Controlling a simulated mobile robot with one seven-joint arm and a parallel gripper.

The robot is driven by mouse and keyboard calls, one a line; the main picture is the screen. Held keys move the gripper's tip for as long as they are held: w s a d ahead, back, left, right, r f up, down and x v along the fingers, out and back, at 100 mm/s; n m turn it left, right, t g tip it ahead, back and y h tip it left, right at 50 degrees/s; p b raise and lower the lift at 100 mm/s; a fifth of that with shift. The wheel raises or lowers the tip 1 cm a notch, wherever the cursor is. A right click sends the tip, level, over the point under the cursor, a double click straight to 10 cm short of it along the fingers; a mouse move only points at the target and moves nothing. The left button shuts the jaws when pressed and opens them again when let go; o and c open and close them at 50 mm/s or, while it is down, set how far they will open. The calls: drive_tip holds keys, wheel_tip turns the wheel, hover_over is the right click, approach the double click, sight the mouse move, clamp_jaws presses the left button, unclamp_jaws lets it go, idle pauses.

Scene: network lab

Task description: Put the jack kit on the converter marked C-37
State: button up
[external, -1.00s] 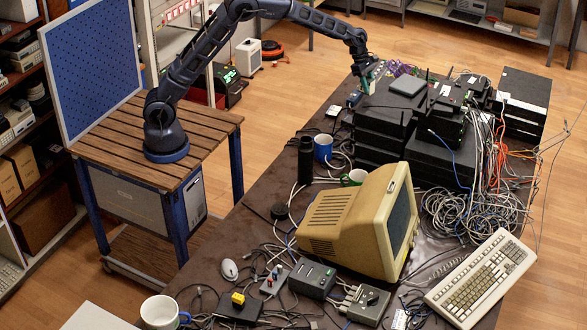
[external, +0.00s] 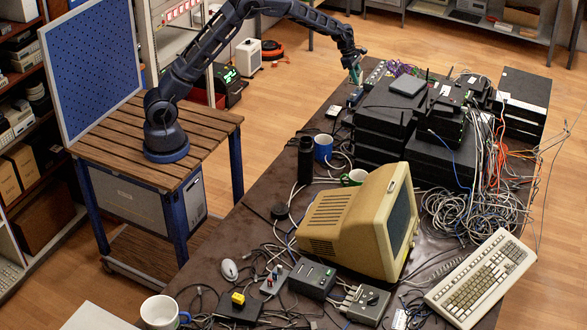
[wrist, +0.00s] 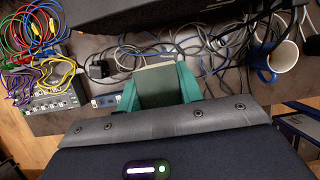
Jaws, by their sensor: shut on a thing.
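My gripper (external: 356,74) is over the far left part of the dark table, left of the stacked black boxes. In the wrist view its teal fingers (wrist: 160,92) are shut on a grey-green box-shaped thing (wrist: 160,84), which looks like the jack kit. A small blue-grey device (external: 354,98) sits on the table just below the gripper; it also shows in the wrist view (wrist: 104,101), partly hidden by the left finger. A grey multi-port box (external: 375,74) is just right of the gripper. No C-37 marking is readable on any device.
Stacked black boxes (external: 388,118) with a grey box (external: 408,87) on top stand close on the right. Colored cables (wrist: 38,38) lie beside the multi-port box. A blue mug (external: 323,147), a black cylinder (external: 305,160) and a small adapter (external: 333,111) stand nearer, among loose cables.

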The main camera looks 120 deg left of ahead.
wheel_tip(320, 180, down, 20)
drive_tip(key=shift+r, duration=0.25)
idle(0.3)
drive_tip(key=shift+f, duration=0.15)
drive_tip(key=o, duration=1)
drive_tip(key=shift+o, duration=0.2)
drive_tip(key=v, duration=1.2)
drive_tip(key=shift+w+r, duration=0.1)
drive_tip(key=shift+r, duration=0.15)
